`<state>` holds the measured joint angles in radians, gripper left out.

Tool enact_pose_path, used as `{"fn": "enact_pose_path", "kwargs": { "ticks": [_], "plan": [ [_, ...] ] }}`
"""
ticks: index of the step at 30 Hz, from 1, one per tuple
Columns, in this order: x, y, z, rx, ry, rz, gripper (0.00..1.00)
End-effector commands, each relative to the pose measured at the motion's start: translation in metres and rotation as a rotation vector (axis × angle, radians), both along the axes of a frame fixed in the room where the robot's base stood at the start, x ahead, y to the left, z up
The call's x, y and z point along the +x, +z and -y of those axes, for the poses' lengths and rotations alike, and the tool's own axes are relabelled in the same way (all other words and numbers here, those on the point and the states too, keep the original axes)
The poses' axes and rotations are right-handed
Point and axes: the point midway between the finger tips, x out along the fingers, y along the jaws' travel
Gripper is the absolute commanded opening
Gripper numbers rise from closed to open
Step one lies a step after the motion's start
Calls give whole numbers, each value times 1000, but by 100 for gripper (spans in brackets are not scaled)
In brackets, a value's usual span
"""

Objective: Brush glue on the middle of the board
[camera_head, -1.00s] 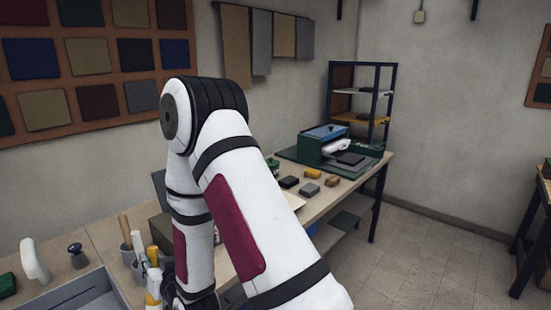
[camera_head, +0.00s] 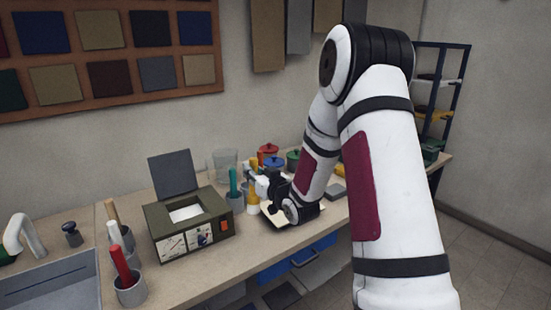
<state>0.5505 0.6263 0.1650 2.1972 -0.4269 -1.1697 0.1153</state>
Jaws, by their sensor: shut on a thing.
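My gripper (camera_head: 262,186) is above the worktable beside the grey cup with a teal handle. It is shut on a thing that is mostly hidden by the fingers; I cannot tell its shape. A pale flat board (camera_head: 271,219) with a dark edge lies under my wrist, and most of it is hidden by the arm. I cannot see whether there is glue on it. A teal-handled tool (camera_head: 233,184) stands in a grey cup (camera_head: 236,203).
A green box (camera_head: 186,236) with an open lid stands left of the cup. Red-handled and other tools stand in cups (camera_head: 130,293) near a grey tray (camera_head: 50,285). Red, blue and green lidded pots (camera_head: 268,152) stand behind my gripper.

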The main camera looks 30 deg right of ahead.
Motion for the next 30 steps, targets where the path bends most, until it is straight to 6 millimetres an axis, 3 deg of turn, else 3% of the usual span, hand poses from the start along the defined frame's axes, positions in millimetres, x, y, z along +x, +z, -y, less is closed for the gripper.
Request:
{"fn": "enact_pose_path", "kwargs": {
  "ticks": [1,3,9,14,30],
  "plan": [
    [3,8,23,-20,-9,20,0],
    [4,18,44,-40,-9,36,0],
    [3,31,76,-71,-13,62,0],
    [3,28,79,-74,-12,64,0],
    [3,-17,78,-73,-14,64,0]
  ]
}}
